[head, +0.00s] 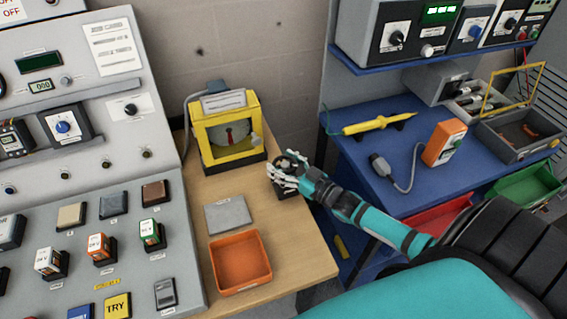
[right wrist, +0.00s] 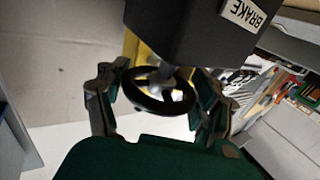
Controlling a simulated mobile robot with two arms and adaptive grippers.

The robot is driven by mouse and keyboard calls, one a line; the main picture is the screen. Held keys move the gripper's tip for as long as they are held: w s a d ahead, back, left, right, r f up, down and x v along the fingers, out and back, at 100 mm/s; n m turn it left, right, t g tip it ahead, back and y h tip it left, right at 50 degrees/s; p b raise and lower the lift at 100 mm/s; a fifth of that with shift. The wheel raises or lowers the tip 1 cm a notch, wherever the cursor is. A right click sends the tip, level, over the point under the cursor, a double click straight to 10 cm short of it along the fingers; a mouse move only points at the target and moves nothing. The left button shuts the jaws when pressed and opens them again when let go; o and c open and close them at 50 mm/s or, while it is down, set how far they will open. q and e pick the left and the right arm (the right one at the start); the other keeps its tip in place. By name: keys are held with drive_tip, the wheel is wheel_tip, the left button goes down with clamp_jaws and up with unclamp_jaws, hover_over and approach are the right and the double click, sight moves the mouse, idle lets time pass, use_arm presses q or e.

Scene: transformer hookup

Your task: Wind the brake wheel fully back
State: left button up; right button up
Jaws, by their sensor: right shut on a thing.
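The brake wheel (right wrist: 158,107) is a small black ring with a hub and spokes, on a dark housing (right wrist: 200,35) with a white BRAKE label (right wrist: 243,13), in the right wrist view. My right gripper (right wrist: 158,100) has its fingers on both sides of the wheel and is shut on it. In the head view my right gripper (head: 284,172) covers most of the wheel, at the right edge of the wooden table. How far the wheel is turned cannot be told. My left gripper is not in view.
A yellow-framed box (head: 225,132) stands behind, left of my right gripper. A grey plate (head: 228,214) and an orange tray (head: 240,262) lie on the wooden table (head: 305,245). A control panel (head: 120,190) fills the left; a blue bench (head: 365,160) stands right.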

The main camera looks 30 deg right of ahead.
sight(283, 164)
drive_tip(key=shift+f+n+y+b, duration=0.2)
drive_tip(key=shift+n+y+b, duration=0.4)
drive_tip(key=shift+y+b, duration=0.2)
drive_tip(key=n+g+y+b, duration=0.7)
drive_tip(key=g+y+b, duration=0.1)
drive_tip(key=b, duration=0.4)
drive_tip(key=shift+n+y, duration=0.3)
drive_tip(key=shift+y, duration=0.3)
drive_tip(key=shift+s+a+r+n+g+y+b, duration=0.1)
drive_tip(key=shift+n+g+y+b, duration=0.25)
drive_tip(key=shift+g+b, duration=0.25)
drive_tip(key=shift+r+n+g+y+b, duration=0.1)
drive_tip(key=shift+n+g+y+b, duration=0.15)
drive_tip(key=shift+n+g+b, duration=0.3)
drive_tip(key=o, duration=1.2)
wheel_tip(283, 164, up, 10)
drive_tip(key=shift+r, duration=0.1)
